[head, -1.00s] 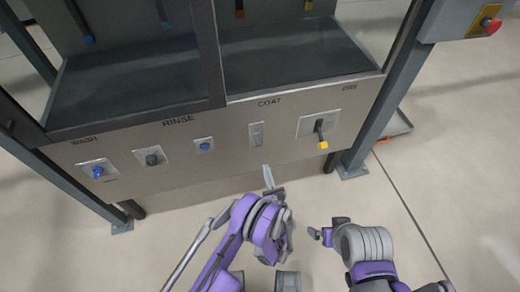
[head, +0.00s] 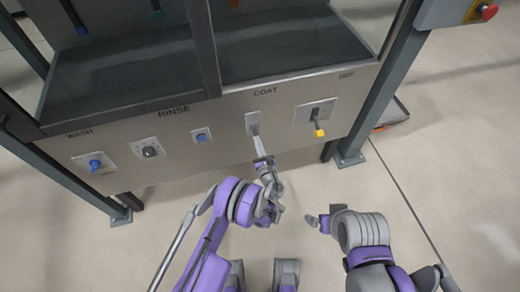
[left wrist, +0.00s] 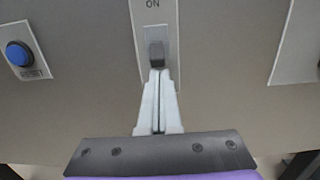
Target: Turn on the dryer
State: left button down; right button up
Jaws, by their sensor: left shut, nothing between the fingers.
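A narrow light plate (head: 252,123) on the machine's front panel carries a grey rocker switch (left wrist: 156,53). In the left wrist view, "ON" is printed above the switch. My left gripper (left wrist: 158,76) is shut and empty, its pale fingertips at the switch's lower edge. Whether they touch it I cannot tell. In the head view, the left gripper (head: 257,143) reaches up to this plate and hides its lower end. My right gripper (head: 322,220) is low at the right, away from the panel; its jaws are unclear.
To the left are a round blue button (head: 201,138), a dark knob (head: 149,151) and a blue knob (head: 95,164). To the right is a yellow-tipped lever (head: 319,132). A red button (head: 487,11) sits at upper right. Machine legs (head: 372,100) flank the panel; the floor in front is open.

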aim_at(256, 135)
pick_arm(q)
jog(key=shift+w+a, duration=0.1)
jog(key=shift+w, duration=0.3)
jog(key=shift+s+r+g+h, duration=0.3)
jog(key=shift+r+g, duration=0.15)
jog(key=shift+g, duration=0.45)
jog(key=r+g, duration=0.1)
jog(key=g+h+b, duration=0.1)
jog(key=g, duration=0.1)
jog(key=r+g, duration=0.1)
jog(key=g, duration=0.1)
jog(key=shift+s+r+b, duration=0.3)
jog(key=shift+b, duration=0.1)
jog(key=shift+r, duration=0.1)
jog(key=shift+r, duration=0.65)
jog(key=shift+d+r+p, duration=0.15)
jog(key=shift+d+p, duration=0.05)
jog(key=shift+p, duration=0.1)
